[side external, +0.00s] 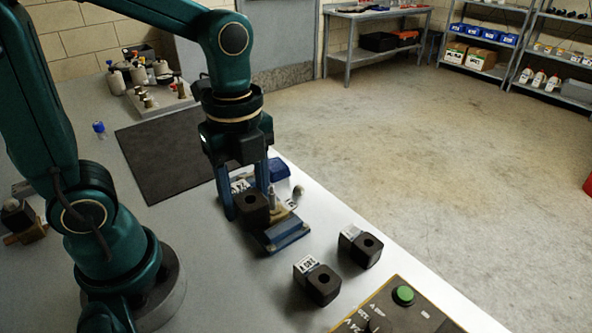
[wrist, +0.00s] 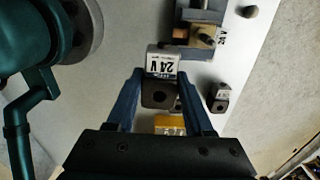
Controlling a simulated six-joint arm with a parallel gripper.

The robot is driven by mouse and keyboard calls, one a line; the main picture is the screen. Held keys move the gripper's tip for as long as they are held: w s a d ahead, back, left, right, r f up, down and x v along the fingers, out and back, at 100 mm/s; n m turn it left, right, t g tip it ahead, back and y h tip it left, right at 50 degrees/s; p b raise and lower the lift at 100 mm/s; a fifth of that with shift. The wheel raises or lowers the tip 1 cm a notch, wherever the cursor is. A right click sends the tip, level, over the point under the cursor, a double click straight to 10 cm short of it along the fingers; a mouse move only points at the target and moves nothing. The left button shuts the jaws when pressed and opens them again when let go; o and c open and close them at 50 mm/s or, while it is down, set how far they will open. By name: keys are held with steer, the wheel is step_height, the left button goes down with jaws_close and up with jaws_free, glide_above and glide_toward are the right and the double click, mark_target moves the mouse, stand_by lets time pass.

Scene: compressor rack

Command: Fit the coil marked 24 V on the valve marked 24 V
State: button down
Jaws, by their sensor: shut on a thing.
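My gripper (wrist: 160,97) is shut on a black coil (wrist: 158,94) with a square body, a round hole and a white label reading 24 V. In the side view the held coil (side external: 254,208) is between the fingers, close to the valve. The valve (wrist: 204,40) has a brass body and an upright stem, sits in a blue-grey block (side external: 287,236), and has a 24 V mark beside it. In the wrist view the coil is apart from the stem in the picture. In the side view the stem (side external: 271,196) shows just right of the coil; their exact gap is unclear.
Two other black coils, one nearer (side external: 317,284) and one farther right (side external: 360,247), stand on the bench. A control box with a green button (side external: 403,295) is at the front. A dark mat (side external: 165,160) lies left of my gripper. A tray of parts (side external: 155,98) is behind.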

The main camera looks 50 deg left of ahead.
steer(key=shift+a+r, duration=0.2)
steer(key=shift+r, duration=0.1)
steer(key=shift+w+a, duration=0.8)
steer(key=shift+w, duration=0.35)
steer(key=shift+w+a, duration=0.8)
steer(key=shift+w, duration=0.3)
steer(key=shift+w+a, duration=0.8)
steer(key=shift+w, duration=0.35)
steer(key=shift+f, duration=0.4)
steer(key=shift+f, duration=0.3)
steer(key=shift+f, duration=2.1)
steer(key=shift+f, duration=0.35)
